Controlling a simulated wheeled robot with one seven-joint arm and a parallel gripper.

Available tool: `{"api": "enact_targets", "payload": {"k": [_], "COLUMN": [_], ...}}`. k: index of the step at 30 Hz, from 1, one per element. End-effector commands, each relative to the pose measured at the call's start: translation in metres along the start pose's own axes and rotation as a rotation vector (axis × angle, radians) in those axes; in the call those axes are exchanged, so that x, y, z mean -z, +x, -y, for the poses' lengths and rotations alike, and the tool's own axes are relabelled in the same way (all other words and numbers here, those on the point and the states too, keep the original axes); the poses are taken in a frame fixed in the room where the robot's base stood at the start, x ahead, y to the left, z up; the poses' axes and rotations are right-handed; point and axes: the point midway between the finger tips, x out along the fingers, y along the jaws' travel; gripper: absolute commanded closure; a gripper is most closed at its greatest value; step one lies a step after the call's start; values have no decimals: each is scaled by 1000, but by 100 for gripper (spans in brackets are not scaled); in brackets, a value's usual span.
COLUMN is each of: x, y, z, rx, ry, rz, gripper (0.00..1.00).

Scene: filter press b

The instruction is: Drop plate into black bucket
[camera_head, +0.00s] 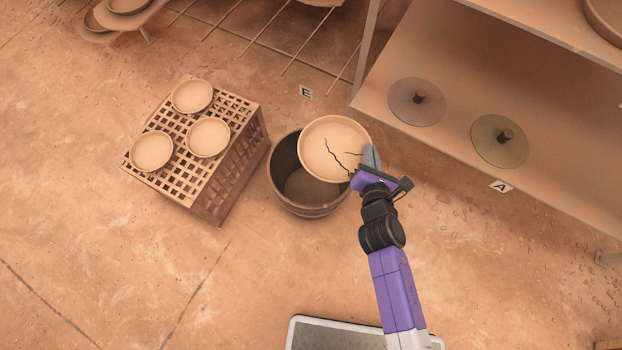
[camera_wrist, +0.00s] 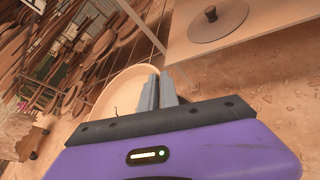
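A round tan plate (camera_head: 334,146) with dark cracks shows over the right part of the black bucket (camera_head: 283,174) in the head view. My gripper (camera_head: 368,161) is at the plate's right rim, with its fingers close together on that rim. The plate also shows in the wrist view (camera_wrist: 122,92), just beyond the grey fingers (camera_wrist: 157,92). The plate hides part of the bucket's opening. The visible inside of the bucket looks empty. How far the plate is above the bucket cannot be told exactly.
A slatted crate (camera_head: 237,160) holding three whole plates (camera_head: 208,137) stands left of the bucket. A shelf (camera_head: 465,85) with two knobbed discs (camera_head: 499,140) is at the upper right. The floor at lower left is clear.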

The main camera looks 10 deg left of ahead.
Motion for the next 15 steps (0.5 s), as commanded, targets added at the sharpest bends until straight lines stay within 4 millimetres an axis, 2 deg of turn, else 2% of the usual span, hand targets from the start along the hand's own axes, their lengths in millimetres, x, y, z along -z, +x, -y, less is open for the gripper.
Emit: {"api": "enact_targets", "payload": {"k": [1, 6, 10, 15], "x": [22, 56, 70, 78], "y": [20, 55, 73, 84], "z": [2, -3, -7, -10], "rx": [-11, -34, -48, -56], "ry": [-3, -24, -37, -47], "rz": [1, -8, -12, -14], "gripper": [100, 100, 100, 100]}}
